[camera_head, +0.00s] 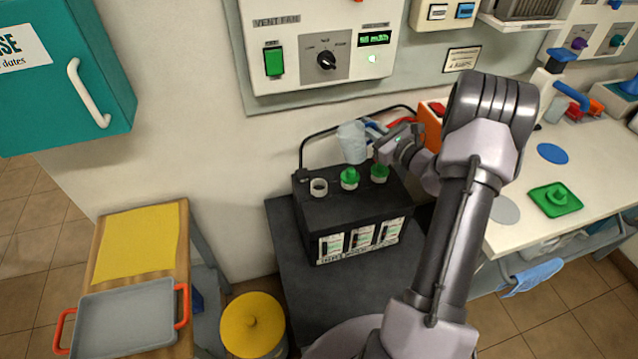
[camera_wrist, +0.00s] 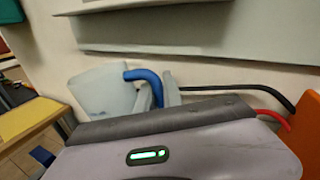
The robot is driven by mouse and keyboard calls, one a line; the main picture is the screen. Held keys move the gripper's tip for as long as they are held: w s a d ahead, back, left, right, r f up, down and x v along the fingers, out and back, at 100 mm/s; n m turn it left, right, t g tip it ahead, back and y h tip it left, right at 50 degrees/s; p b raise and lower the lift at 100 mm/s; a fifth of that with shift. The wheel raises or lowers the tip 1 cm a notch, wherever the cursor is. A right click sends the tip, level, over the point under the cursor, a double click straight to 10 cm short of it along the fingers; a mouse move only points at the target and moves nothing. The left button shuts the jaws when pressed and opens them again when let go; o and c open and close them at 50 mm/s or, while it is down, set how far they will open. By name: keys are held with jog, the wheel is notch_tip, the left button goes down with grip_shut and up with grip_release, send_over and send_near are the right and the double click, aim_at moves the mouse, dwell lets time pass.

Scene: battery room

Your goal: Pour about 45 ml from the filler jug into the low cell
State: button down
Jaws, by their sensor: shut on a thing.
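The filler jug (camera_head: 352,143) is pale and translucent with a blue handle. My gripper (camera_head: 374,130) is shut on the handle and holds the jug above the back of the black battery (camera_head: 350,215). In the wrist view the jug (camera_wrist: 102,92) is left of my fingers (camera_wrist: 158,95), with the blue handle (camera_wrist: 146,76) between them. The jug looks close to upright; its liquid level cannot be made out. The battery's left cell (camera_head: 318,187) is an open pale ring. Green caps sit on the middle cell (camera_head: 349,178) and right cell (camera_head: 379,173).
The vent fan panel (camera_head: 325,45) is on the wall above. A green dish (camera_head: 556,199) with a green cap-like piece lies on the right counter. A grey tray (camera_head: 135,320) and yellow bin (camera_head: 253,323) stand left.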

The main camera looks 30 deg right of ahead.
aim_at(349, 123)
jog(key=a+r+n, duration=0.1)
jog(key=a+n, duration=0.1)
jog(key=n, duration=0.1)
jog(key=shift+w+a+r+g, duration=0.15)
jog(key=shift+a+r+g, duration=0.15)
jog(key=shift+r, duration=0.05)
jog(key=shift+a+f+n+h, duration=0.15)
jog(key=shift+a+n+h, duration=0.15)
jog(key=shift+a+n, duration=0.55)
jog(key=shift+w+a+n+g, duration=0.1)
jog(key=shift+a+n+g, duration=0.2)
jog(key=shift+a+n, duration=0.3)
jog(key=shift+a+r+n+h, duration=0.15)
jog(key=shift+r+n+h, duration=0.15)
jog(key=shift+r+n, duration=0.2)
jog(key=shift+a+r+n, duration=0.1)
jog(key=shift+r+n, duration=0.15)
jog(key=shift+r, duration=0.05)
jog(key=shift+a+f+n+h, duration=0.1)
jog(key=shift+a+n+h, duration=0.2)
jog(key=shift+a+n, duration=0.35)
jog(key=shift+w+d+n, duration=0.15)
jog(key=shift+d+n, duration=0.1)
jog(key=shift+d, duration=0.2)
jog(key=shift+s+d, duration=0.2)
jog(key=shift+d, duration=0.25)
dwell(0.5)
